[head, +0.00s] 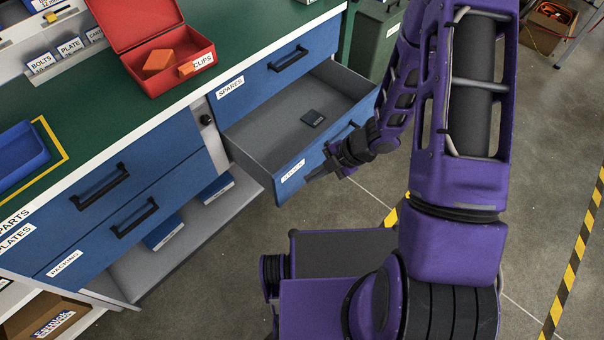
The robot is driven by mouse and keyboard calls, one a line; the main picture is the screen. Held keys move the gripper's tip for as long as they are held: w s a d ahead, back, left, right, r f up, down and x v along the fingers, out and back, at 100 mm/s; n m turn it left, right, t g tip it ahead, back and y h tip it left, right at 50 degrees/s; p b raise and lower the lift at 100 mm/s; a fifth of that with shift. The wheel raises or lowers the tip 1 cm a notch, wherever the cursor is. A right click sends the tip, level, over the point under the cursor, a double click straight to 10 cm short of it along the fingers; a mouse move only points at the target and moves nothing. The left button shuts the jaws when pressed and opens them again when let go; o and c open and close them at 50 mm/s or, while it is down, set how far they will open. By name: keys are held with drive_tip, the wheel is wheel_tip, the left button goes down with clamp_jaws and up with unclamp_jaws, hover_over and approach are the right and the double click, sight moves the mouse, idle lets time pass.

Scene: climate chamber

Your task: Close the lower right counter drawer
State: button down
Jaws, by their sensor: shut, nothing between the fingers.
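The lower right counter drawer (257,163) is pulled well out below the drawer labelled SPARES (265,75). It has a blue front, a grey inside and a white label partly unreadable from here. I cannot tell whether the fingertips touch the front. My purple arm and wrist hide the right part of the drawer front and most of its handle.
The green counter (85,115) holds an open red CLIPS box (180,62) and a blue tray (20,158). The left drawers are shut. A green bin (375,45) stands behind the open drawer. Grey floor (215,270) is clear in front; striped tape runs at right.

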sight(284, 178)
drive_tip(key=shift+w+a+f+b, duration=0.3)
drive_tip(key=shift+w+a+f, duration=0.25)
drive_tip(key=shift+a+f, duration=0.65)
drive_tip(key=shift+w+a+f+b, duration=0.3)
drive_tip(key=shift+w+a+f, duration=0.3)
drive_tip(key=shift+a+f, duration=0.6)
drive_tip(key=shift+w+a+f+b, duration=0.3)
drive_tip(key=shift+w+a+f, duration=0.25)
drive_tip(key=shift+a+f, duration=0.6)
drive_tip(key=shift+w+a+r, duration=0.1)
drive_tip(key=shift+a+r, duration=0.2)
drive_tip(key=shift+a, duration=0.05)
